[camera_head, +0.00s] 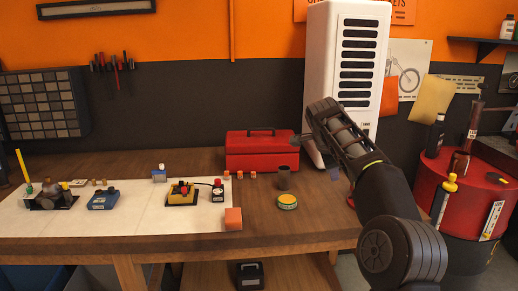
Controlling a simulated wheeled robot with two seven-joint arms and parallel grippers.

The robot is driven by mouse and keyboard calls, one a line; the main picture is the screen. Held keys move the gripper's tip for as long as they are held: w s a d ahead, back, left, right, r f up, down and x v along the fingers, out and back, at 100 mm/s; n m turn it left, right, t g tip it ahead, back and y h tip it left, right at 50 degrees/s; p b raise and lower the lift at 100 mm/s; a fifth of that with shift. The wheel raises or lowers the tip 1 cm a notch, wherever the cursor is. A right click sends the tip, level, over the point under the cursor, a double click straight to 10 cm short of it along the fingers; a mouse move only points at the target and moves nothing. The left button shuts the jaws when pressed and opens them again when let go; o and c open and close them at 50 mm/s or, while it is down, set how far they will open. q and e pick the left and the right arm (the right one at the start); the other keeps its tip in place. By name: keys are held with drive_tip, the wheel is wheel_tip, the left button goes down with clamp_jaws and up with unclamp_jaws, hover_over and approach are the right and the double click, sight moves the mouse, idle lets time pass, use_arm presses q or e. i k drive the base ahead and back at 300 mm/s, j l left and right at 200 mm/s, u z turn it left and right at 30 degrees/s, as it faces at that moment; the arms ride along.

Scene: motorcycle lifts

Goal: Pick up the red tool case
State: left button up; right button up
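The red tool case (262,155) stands upright on the wooden workbench against the dark back wall. It has a dark carrying handle on its lid, and the lid is closed. My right arm comes in from the lower right, and its forearm reaches up in front of the white cabinet. My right gripper (302,138) is small and partly hidden at the end of that arm, just right of the case. I cannot tell whether its fingers are open or whether it touches the case. My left gripper is not in view.
A dark cup (284,178), a green-yellow tin (287,202) and small orange blocks stand in front of the case. A white mat (140,222) with several small devices lies left. An orange block (233,218) sits near the front. A red drum (470,195) stands right.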

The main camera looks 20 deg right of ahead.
sight(258, 150)
drive_tip(key=i, duration=1.85)
